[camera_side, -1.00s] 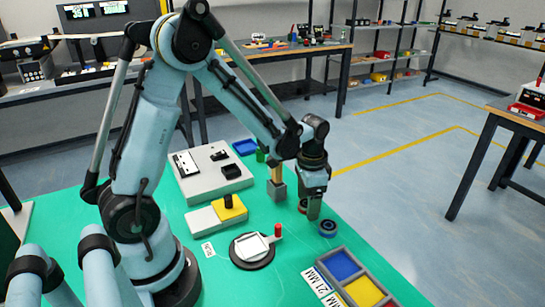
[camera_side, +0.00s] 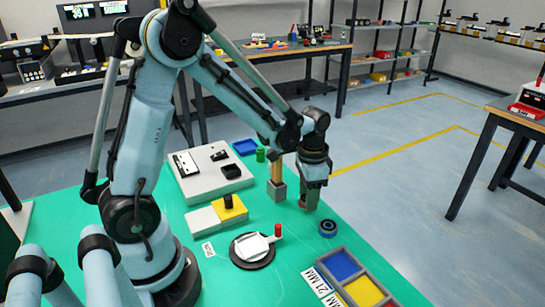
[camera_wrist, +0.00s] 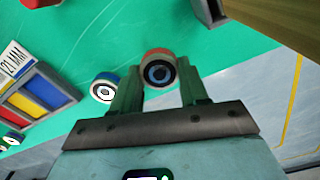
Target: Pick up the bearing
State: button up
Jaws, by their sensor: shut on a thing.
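A red-rimmed bearing (camera_wrist: 158,68) with a dark ring and pale blue centre sits between the two green fingertips of my gripper (camera_wrist: 157,84) in the wrist view. My gripper is shut on it. In the side view my gripper (camera_side: 309,203) points down at the mat, and only a sliver of the red bearing (camera_side: 301,205) shows at its left. A blue-rimmed bearing (camera_side: 327,228) lies on the green mat just in front of the gripper, apart from it. It also shows left of the fingers in the wrist view (camera_wrist: 104,87).
A grey sorting tray (camera_side: 331,252) with coloured compartments and size labels is at the front right. A grey-based post (camera_side: 278,190) stands close behind the gripper. A round black fixture (camera_side: 253,262) with a red-knobbed handle and a grey block with a yellow top (camera_side: 231,214) are to the left.

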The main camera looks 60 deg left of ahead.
jog(key=r, duration=0.3)
jog(key=shift+s+d, duration=0.1)
jog(key=shift+d, duration=0.15)
jog(key=s+d+r, duration=0.4)
jog(key=d+r, duration=0.2)
jog(key=d, duration=0.4)
jog(key=a+r+n, duration=0.1)
jog(key=r, duration=0.1)
jog(key=a+r+n, duration=0.1)
jog(key=a+r, duration=0.1)
jog(key=a+r+n, duration=0.1)
jog(key=a+r, duration=0.1)
jog(key=r, duration=0.1)
jog(key=shift+n, duration=0.3)
jog(key=s+d+f+m, duration=0.1)
jog(key=s+d+f, duration=0.2)
jog(key=s+d, duration=0.4)
jog(key=d, duration=0.3)
jog(key=shift+f+m, duration=0.4)
jog(key=s+d+f+m, duration=0.1)
jog(key=s+d+f, duration=0.1)
jog(key=s, duration=0.3)
jog(key=s+d+f, duration=0.3)
jog(key=s, duration=0.3)
jog(key=shift+s+d+f+m, duration=0.2)
jog(key=shift+s+f+m, duration=0.05)
jog(key=shift+m, duration=0.15)
jog(key=shift+s+f, duration=0.15)
jog(key=shift+f, duration=3.9)
